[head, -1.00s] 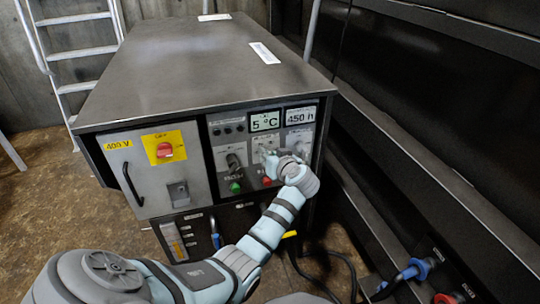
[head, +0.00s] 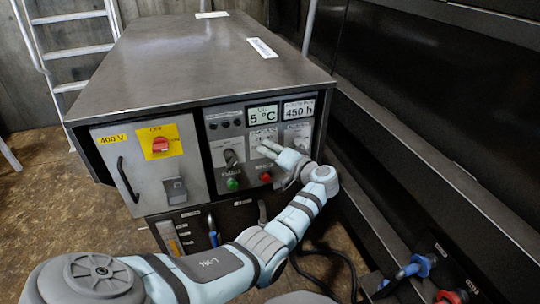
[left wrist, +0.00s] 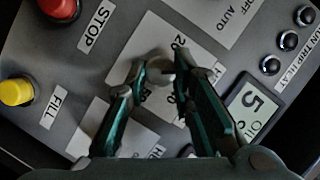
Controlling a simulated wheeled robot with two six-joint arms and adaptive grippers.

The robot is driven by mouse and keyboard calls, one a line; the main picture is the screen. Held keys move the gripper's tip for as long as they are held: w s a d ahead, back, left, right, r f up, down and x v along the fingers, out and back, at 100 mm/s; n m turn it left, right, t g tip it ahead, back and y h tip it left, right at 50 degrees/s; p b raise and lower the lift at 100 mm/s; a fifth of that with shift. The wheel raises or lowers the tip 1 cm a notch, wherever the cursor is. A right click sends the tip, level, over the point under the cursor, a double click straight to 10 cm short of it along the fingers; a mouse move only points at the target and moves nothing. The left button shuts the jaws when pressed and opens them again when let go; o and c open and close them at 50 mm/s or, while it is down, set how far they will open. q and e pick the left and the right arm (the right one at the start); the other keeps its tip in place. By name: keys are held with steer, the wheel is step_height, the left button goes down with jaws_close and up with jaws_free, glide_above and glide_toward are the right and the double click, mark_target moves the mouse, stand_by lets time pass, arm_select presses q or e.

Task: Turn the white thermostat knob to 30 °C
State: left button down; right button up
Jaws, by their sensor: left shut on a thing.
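The white thermostat knob (left wrist: 159,75) sits on a pale scale plate (left wrist: 125,45) with printed numbers, partly covered by my fingers. My left gripper (left wrist: 162,73) is shut on the knob, one finger on each side. In the head view my left gripper (head: 267,150) reaches the control panel from the right and hides the knob. The temperature display (head: 263,114) above it reads 5 °C, and it also shows in the left wrist view (left wrist: 252,106). The knob's pointer is not clear. My right gripper is not in view.
A red button (head: 266,177), a green button (head: 232,184) and a black selector (head: 230,157) are close to my gripper. An hours display (head: 299,110) reads 450 h. A dark wall stands close on the right.

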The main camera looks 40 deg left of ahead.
arm_select(q)
steer(key=shift+f+m, duration=0.15)
steer(key=shift+m, duration=0.15)
stand_by(0.4)
steer(key=c, duration=1.4)
jaws_free()
steer(key=v, duration=1.2)
